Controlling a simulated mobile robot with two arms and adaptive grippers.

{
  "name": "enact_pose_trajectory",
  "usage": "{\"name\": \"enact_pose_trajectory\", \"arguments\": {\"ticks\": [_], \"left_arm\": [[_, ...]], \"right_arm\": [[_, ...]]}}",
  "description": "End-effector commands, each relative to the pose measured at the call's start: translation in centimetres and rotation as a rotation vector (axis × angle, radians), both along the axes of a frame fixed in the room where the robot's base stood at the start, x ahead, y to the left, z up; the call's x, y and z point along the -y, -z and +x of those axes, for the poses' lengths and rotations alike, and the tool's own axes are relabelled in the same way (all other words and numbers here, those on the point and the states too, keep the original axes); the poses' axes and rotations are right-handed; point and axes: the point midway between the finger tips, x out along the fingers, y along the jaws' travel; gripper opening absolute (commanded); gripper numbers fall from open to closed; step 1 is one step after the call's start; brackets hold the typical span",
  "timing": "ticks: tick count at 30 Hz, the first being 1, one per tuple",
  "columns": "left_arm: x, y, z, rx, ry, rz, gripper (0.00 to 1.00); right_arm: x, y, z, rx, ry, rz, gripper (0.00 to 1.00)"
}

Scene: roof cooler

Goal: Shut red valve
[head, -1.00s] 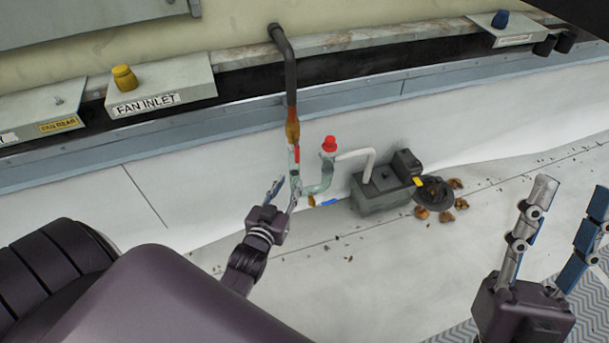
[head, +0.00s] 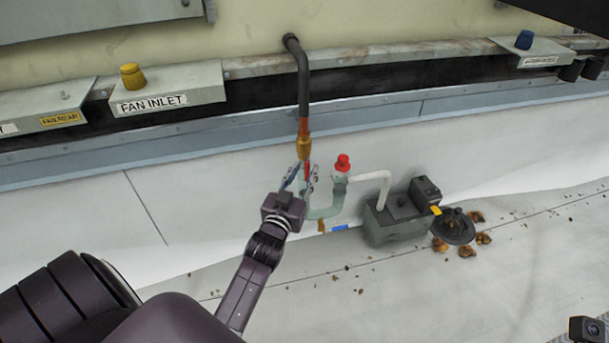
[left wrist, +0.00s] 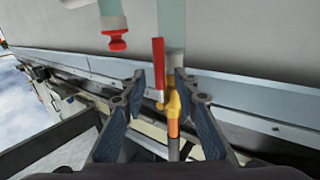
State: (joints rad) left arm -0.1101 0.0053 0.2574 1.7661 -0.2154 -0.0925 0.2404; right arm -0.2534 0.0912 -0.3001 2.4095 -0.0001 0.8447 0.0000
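The red valve lever (head: 307,173) is on the pale green pipe, just below a brass fitting (head: 304,145), and is partly hidden by my gripper in the head view. In the left wrist view the lever (left wrist: 158,68) lies lengthwise along the pipe. My left gripper (head: 301,176) is open, with one finger on each side of the lever. The left wrist view shows gaps between the lever and both fingers (left wrist: 159,80). My right gripper is out of view.
A red cap (head: 343,163) stands on the pipe's bend, close right of the gripper. A grey pump box (head: 392,222) sits further right, with dead leaves (head: 467,250) beside it. The dark pipe (head: 302,85) rises to the wall. Open floor lies in front.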

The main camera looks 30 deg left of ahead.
Motion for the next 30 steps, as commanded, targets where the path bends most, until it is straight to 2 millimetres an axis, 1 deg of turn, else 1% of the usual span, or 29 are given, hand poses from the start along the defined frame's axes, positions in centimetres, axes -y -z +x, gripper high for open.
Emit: {"name": "enact_pose_trajectory", "arguments": {"ticks": [3,9,11,17,30], "left_arm": [[-0.09,0.03,0.34,-0.001,0.000,0.000,0.28],[-0.08,-0.01,0.34,-0.001,0.000,0.000,0.28],[-0.08,-0.01,0.34,-0.001,0.000,0.000,0.23],[-0.07,0.00,0.32,-0.001,0.000,-0.001,0.01],[-0.06,-0.06,0.39,-0.003,0.000,0.001,0.00]], "right_arm": [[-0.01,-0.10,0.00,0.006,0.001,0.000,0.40],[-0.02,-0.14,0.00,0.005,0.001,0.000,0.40],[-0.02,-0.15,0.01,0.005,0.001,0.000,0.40],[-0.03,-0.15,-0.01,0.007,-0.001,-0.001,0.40],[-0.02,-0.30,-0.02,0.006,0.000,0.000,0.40]]}}
